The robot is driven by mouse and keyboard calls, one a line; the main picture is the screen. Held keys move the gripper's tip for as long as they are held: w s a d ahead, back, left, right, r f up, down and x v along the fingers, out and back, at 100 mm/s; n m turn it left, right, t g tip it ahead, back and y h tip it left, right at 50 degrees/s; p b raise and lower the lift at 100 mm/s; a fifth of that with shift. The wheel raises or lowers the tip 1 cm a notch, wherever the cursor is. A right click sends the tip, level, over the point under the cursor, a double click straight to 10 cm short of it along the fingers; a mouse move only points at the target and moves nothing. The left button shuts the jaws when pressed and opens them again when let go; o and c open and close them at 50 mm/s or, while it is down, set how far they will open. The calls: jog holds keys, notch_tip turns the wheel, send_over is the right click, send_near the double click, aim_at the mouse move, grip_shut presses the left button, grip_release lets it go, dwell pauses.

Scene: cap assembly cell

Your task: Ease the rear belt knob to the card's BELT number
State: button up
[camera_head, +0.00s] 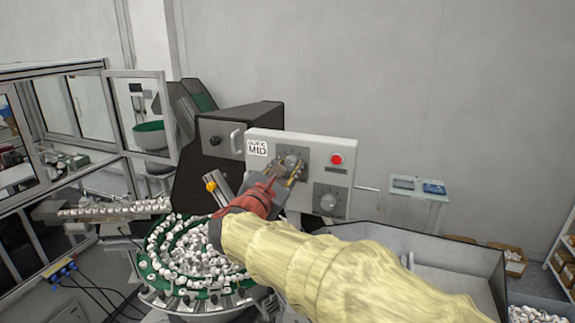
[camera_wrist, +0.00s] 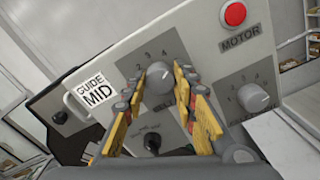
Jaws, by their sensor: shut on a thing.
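The grey belt knob (camera_wrist: 159,80) sits on a dark dial plate with digits on the light control panel (camera_wrist: 120,55). The label under it is partly covered by a finger. My gripper (camera_wrist: 167,74) is shut on this knob, with one yellow finger on each side. In the head view my gripper (camera_head: 286,174) reaches the panel from the front, and the knob is largely hidden. I cannot tell which digit the knob points to. A white card (camera_wrist: 95,90) left of the dial reads "GUIDE MID"; no BELT number can be read on it.
A red motor button (camera_head: 337,159) and a second dial knob (camera_head: 328,200) are right of the belt dial. A dark knob (camera_wrist: 152,142) sits below it in the wrist view. A grey bin (camera_head: 440,250) stands right.

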jog(key=n+p, duration=0.4)
jog(key=n, duration=0.2)
jog(key=shift+r+n, duration=0.15)
jog(key=shift+n, duration=0.15)
jog(key=n+p, duration=0.4)
jog(key=n, duration=0.1)
jog(key=shift+n, duration=0.3)
jog(key=o, duration=1.1)
jog(key=shift+c, duration=0.2)
jog(key=shift+o, duration=0.4)
jog(key=v, duration=1.2)
